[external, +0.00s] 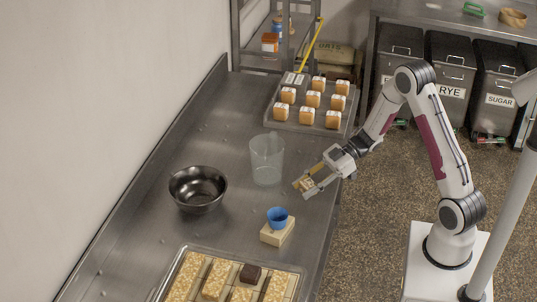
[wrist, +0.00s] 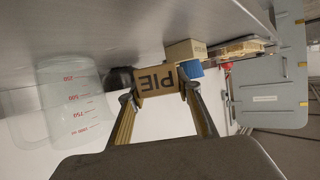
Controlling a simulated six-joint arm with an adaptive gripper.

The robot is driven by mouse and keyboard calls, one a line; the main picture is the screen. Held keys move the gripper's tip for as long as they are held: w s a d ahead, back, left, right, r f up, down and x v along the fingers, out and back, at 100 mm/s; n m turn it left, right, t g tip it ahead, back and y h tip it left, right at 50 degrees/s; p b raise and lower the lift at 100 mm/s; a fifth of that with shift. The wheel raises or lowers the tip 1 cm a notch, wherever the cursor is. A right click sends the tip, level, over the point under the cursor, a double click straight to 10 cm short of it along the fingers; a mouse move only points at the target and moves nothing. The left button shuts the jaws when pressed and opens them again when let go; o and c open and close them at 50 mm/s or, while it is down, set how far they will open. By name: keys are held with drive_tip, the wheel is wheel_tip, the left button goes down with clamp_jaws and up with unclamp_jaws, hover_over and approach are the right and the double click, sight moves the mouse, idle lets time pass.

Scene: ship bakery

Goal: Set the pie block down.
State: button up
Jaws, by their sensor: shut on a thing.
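The pie block (wrist: 157,79) is a small tan block with "PIE" in dark letters. In the wrist view it sits between the two fingertips of my gripper (wrist: 159,91), which is shut on it. The lettering appears upside down there. In the external view my gripper (external: 307,187) holds the block near the right edge of the steel counter (external: 165,245), right of the clear measuring jug (external: 266,160). The block appears to be above the counter, but the exact gap is hard to tell. Its underside is partly hidden.
A blue cup (external: 277,216) stands on a pale block (external: 277,234) in front of my gripper. A black bowl (external: 198,188) is to the left. A tray of orange-and-white blocks (external: 283,124) lies behind, and a tray of bars (external: 157,294) in front.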

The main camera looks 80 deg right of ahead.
sight(305, 203)
drive_tip(key=shift+f, duration=0.45)
drive_tip(key=shift+f, duration=0.1)
drive_tip(key=shift+f, duration=1.75)
drive_tip(key=shift+f, duration=0.15)
drive_tip(key=o, duration=1)
drive_tip(key=shift+o, duration=0.2)
drive_tip(key=shift+v, duration=6.05)
